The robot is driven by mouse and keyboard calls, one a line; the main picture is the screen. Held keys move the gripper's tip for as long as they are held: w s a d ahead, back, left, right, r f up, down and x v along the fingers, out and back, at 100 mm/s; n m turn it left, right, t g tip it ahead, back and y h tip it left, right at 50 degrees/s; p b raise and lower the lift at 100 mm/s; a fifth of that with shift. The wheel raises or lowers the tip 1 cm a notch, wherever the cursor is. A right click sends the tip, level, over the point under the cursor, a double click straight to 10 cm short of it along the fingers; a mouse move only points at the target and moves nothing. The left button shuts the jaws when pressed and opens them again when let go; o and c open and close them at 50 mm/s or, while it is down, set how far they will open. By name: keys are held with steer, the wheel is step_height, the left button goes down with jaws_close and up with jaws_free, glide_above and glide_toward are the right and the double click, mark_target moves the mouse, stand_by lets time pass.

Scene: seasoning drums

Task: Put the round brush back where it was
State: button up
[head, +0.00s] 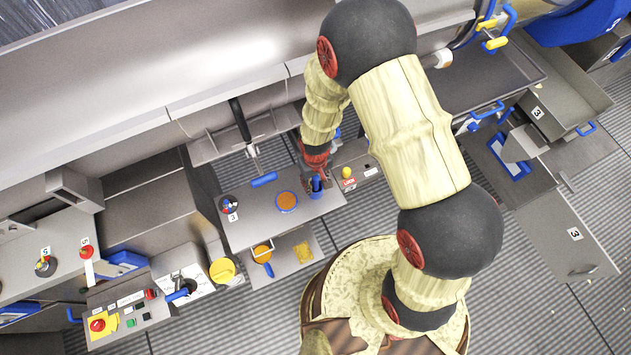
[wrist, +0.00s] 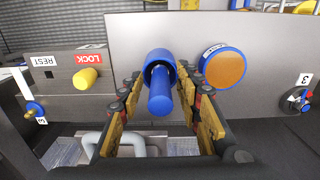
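A blue cylinder with a thick blue handle (wrist: 160,92) stands on the steel panel in the wrist view; it looks like the round brush, but its bristles are not visible. Its wide blue collar (wrist: 160,60) sits against the panel. In the head view the same blue piece (head: 316,184) shows at the right end of the steel table. My gripper (wrist: 160,88) is open, with one finger on each side of the handle and narrow gaps visible. In the head view my gripper (head: 315,172) is at this piece, partly hidden by my arm.
An orange disc with a blue rim (wrist: 222,67) is right of the handle; it also shows on the table (head: 287,201). A yellow knob (wrist: 86,78) by the LOCK and REST labels is at left. A blue-handled round tool (head: 262,253) lies on the lower shelf.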

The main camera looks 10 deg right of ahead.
step_height(320, 180, up, 8)
steer(key=shift+s+f, duration=0.15)
steer(key=shift+r, duration=0.25)
step_height(320, 180, up, 10)
steer(key=w+d+t, duration=0.1)
steer(key=w+d, duration=0.1)
step_height(320, 180, up, 9)
steer(key=m+t, duration=0.1)
glide_above(316, 178)
steer(key=w+d, duration=0.1)
steer(key=d, duration=0.4)
steer(key=s+d+r+m+t, duration=0.1)
steer(key=s+d+r, duration=0.2)
steer(key=s+r, duration=0.3)
steer(key=s+d+r+m+t, duration=0.1)
steer(key=s+d+r, duration=0.3)
steer(key=r, duration=0.7)
steer(key=s+t, duration=0.1)
steer(key=s, duration=0.1)
steer(key=shift+s+t, duration=0.3)
steer(key=shift+s, duration=0.1)
